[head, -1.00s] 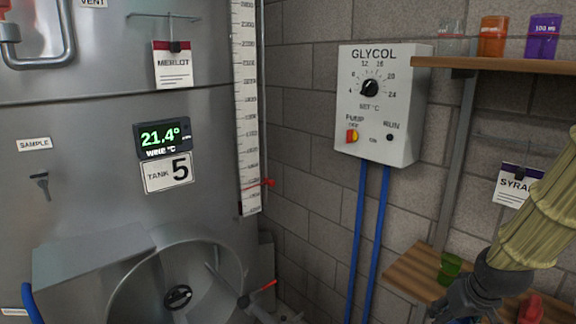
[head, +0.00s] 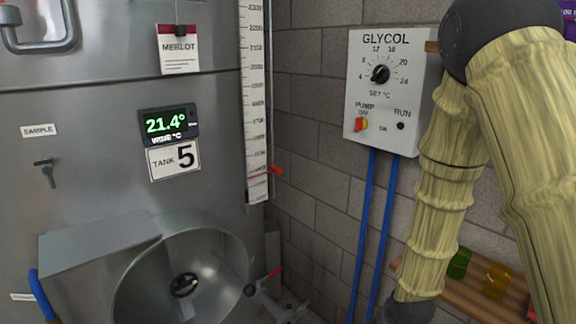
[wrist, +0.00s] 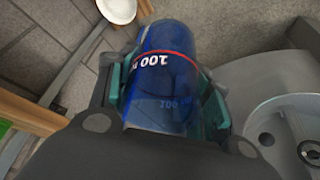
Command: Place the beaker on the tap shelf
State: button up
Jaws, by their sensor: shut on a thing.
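A blue see-through beaker (wrist: 160,95) with a red line and white "100" marking is in my gripper (wrist: 170,90) in the wrist view. The teal finger pads press on both sides of it. In the head view my arm reaches down at the right, and the gripper and beaker are out of sight below the bottom edge. I cannot tell which surface is the tap shelf. A lower wooden shelf (head: 462,298) shows at the bottom right, partly behind my arm.
Green (head: 460,263) and amber (head: 497,281) cups stand on the lower shelf. The tank's round open hatch (head: 225,262) and red-handled valve (head: 268,286) are at lower left and centre. Blue pipes (head: 363,215) run below the glycol box (head: 390,85). A white round object (wrist: 118,10) tops the wrist view.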

jog(key=s+a+f, duration=0.1)
jog(key=a+f, duration=0.6)
jog(key=shift+f, duration=0.25)
jog(key=shift+s, duration=0.1)
